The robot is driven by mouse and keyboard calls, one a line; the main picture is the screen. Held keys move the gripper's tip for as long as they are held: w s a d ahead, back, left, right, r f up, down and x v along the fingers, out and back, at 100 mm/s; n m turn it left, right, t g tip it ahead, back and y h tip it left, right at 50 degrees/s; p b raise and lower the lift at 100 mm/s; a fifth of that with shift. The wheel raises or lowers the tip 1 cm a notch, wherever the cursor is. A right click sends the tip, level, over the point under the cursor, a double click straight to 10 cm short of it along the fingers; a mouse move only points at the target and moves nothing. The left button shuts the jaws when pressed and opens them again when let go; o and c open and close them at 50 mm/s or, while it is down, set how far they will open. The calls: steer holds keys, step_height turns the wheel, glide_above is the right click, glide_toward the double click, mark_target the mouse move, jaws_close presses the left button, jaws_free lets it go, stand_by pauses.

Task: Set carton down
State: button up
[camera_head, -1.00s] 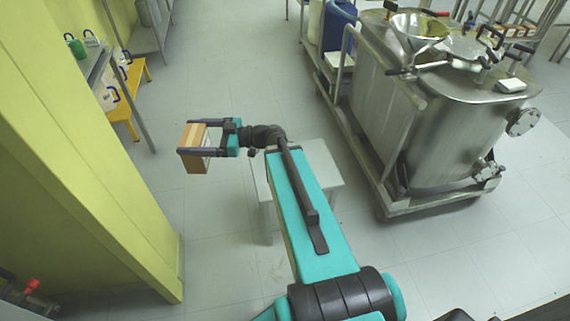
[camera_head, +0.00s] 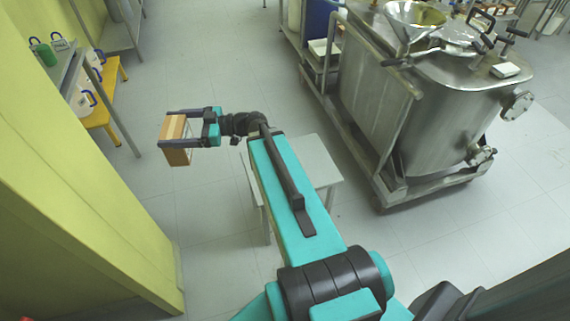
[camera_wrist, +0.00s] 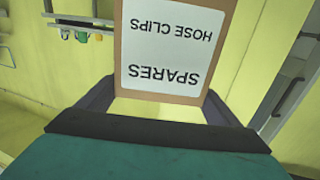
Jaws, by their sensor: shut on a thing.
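The carton (camera_head: 176,141) is a small brown box with a pale label. My gripper (camera_head: 178,128) is shut on it and holds it up in the air over the floor, left of the small table. In the wrist view the carton (camera_wrist: 165,50) shows between the fingers, its white label reading "SPARES HOSE CLIPS" upside down. The carton's far side is hidden.
A small pale table (camera_head: 318,165) stands under my arm, its top partly hidden. A steel reactor (camera_head: 425,110) on a wheeled frame is at the right. A yellow-green wall (camera_head: 70,180) fills the left. Shelves (camera_head: 72,70) and a yellow bench (camera_head: 108,100) stand at the back left.

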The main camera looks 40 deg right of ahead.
steer(key=shift+a, duration=0.15)
steer(key=shift+d+f, duration=0.2)
steer(key=shift+d, duration=0.1)
steer(key=s+d+f+m+t+h+b, duration=0.1)
steer(key=s+d+f+t+h+b, duration=0.2)
steer(key=d+f, duration=0.45)
steer(key=s+d+f+m+b, duration=0.25)
steer(key=s+d+f, duration=0.2)
steer(key=d, duration=0.65)
steer(key=s+d+f+m+t+h+b, duration=0.2)
steer(key=s+d+f+h+b, duration=0.2)
steer(key=s+d+f, duration=0.6)
steer(key=s+d+b, duration=0.2)
steer(key=s+d, duration=0.2)
steer(key=s, duration=0.2)
steer(key=shift+d+f+t+b, duration=0.15)
steer(key=shift+d+t+b, duration=0.15)
steer(key=shift+t+b, duration=0.1)
steer(key=shift+d+f, duration=0.1)
steer(key=b, duration=0.2)
steer(key=w+d+b, duration=0.1)
steer(key=b, duration=0.1)
steer(key=shift+f+b, duration=0.2)
steer(key=shift+b, duration=0.15)
